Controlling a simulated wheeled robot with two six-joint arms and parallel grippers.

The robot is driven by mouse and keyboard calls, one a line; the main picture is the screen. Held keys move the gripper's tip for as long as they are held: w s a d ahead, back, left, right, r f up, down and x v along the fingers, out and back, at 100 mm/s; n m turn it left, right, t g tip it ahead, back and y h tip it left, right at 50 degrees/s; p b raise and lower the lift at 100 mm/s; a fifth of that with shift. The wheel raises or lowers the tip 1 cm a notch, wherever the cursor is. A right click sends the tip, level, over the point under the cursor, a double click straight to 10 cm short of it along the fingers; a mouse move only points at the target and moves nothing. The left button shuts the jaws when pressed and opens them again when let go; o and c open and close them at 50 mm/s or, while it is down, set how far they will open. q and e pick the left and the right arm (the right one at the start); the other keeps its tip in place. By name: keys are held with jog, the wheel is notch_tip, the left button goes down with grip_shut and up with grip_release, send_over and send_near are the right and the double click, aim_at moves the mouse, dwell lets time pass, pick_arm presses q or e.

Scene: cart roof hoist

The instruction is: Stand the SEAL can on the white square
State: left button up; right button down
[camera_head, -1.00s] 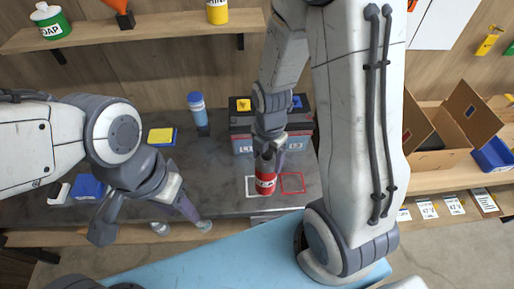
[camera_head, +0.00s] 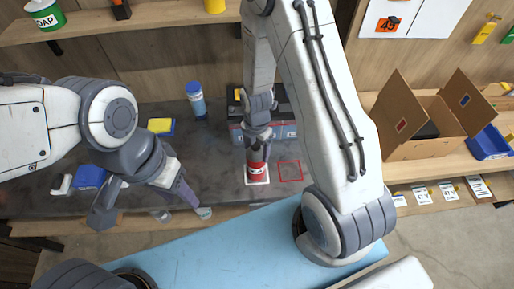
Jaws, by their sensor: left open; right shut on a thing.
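The red can (camera_head: 257,170) with a white label band is upright over the white square (camera_head: 249,182) on the dark bench top; its lettering is too small to read. Whether its base touches the surface I cannot tell. My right gripper (camera_head: 257,149) is shut on the can's upper part from above. My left gripper (camera_head: 150,213) is open and empty above the bench's front edge, well left of the can.
A red outlined square (camera_head: 290,171) lies just right of the white one. A battery (camera_head: 283,131) stands behind the can. A blue-capped bottle (camera_head: 196,102), a yellow sponge (camera_head: 161,127) and a blue block (camera_head: 90,177) are further left. An open cardboard box (camera_head: 418,149) is at right.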

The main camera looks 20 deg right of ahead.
jog(key=shift+f, duration=0.1)
grip_release()
jog(key=shift+r, duration=0.25)
notch_tip(320, 180, up, 12)
jog(key=shift+f+b, duration=0.25)
jog(key=shift+b, duration=0.7)
jog(key=s+a+r+m, duration=0.4)
jog(key=s+a+m, duration=0.2)
jog(key=s+m, duration=0.2)
jog(key=s+a+r+m+y, duration=0.1)
jog(key=s+a+r+m, duration=0.4)
jog(key=s+m, duration=0.3)
jog(key=shift+s+a+r+m, duration=0.3)
jog(key=shift+s+a, duration=0.35)
jog(key=shift+s, duration=0.45)
